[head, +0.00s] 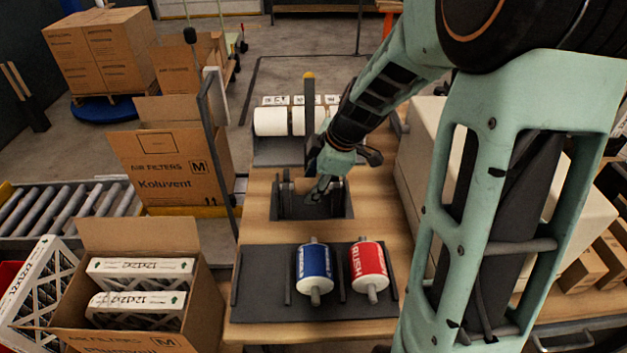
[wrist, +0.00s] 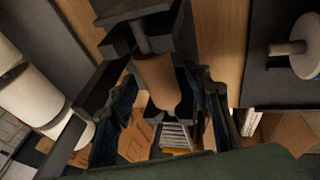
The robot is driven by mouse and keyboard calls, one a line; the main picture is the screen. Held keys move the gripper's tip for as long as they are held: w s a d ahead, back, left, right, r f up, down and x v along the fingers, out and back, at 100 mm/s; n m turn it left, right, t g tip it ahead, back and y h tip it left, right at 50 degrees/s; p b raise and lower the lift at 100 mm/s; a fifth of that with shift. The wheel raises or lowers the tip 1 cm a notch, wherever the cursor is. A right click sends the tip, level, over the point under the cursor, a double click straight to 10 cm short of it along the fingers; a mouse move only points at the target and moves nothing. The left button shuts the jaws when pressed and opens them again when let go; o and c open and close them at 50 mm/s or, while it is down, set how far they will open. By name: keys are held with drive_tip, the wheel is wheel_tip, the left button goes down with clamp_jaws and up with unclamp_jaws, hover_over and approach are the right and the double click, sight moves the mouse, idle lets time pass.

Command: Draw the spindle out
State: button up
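A tan cardboard core (wrist: 155,78) sits on a grey spindle (wrist: 139,38) in the wrist view. The spindle's far end meets a dark bracket. In the head view the dark stand (head: 338,210) is in the middle of the wooden bench, and my gripper (head: 320,188) is low over it, hiding most of the core and spindle. In the wrist view my gripper (wrist: 160,95) is open, with one finger on each side of the core. Gaps show beside the core; I cannot tell whether anything touches.
White rolls (head: 270,122) lie on a rack at the far end. A pale box (head: 408,150) borders the right; an open filter carton (head: 205,310) is at lower left.

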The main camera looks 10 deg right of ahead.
sight(313, 181)
clamp_jaws()
drive_tip(key=shift+r, duration=0.1)
drive_tip(key=shift+r, duration=0.1)
drive_tip(key=shift+r+p, duration=1.4)
drive_tip(key=shift+r, duration=1.65)
wheel_tip(313, 181, up, 9)
drive_tip(key=p, duration=0.4)
